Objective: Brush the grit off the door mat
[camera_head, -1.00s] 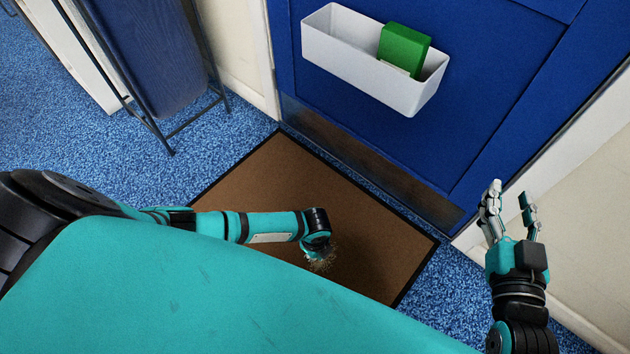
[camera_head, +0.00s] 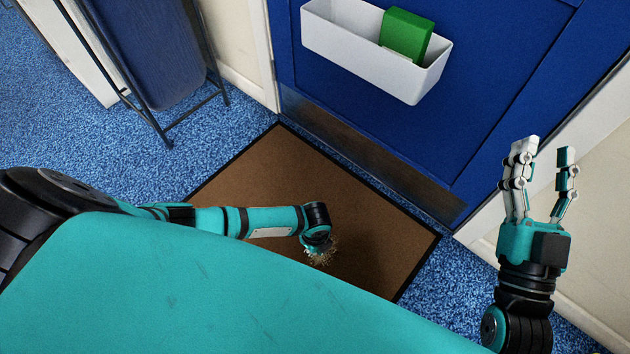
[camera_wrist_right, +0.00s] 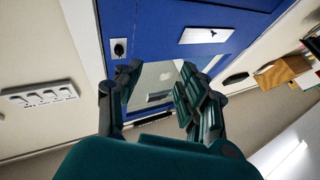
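The brown door mat (camera_head: 270,185) with a dark border lies on the blue carpet before the blue door. My left arm reaches over it from the left. My left gripper (camera_head: 318,246) is low at the mat, mostly hidden by its wrist and my teal body, so its fingers cannot be made out. A pale, speckled patch (camera_head: 325,256) shows right at it; I cannot tell whether this is grit or bristles. My right gripper (camera_head: 545,153) is raised right of the mat, fingers apart and empty. It also shows open in the right wrist view (camera_wrist_right: 160,80).
A white bin (camera_head: 345,42) with a green box (camera_head: 406,36) hangs on the door (camera_head: 500,90). A dark folded stand (camera_head: 155,60) is on the carpet at upper left. A white wall closes off the right side.

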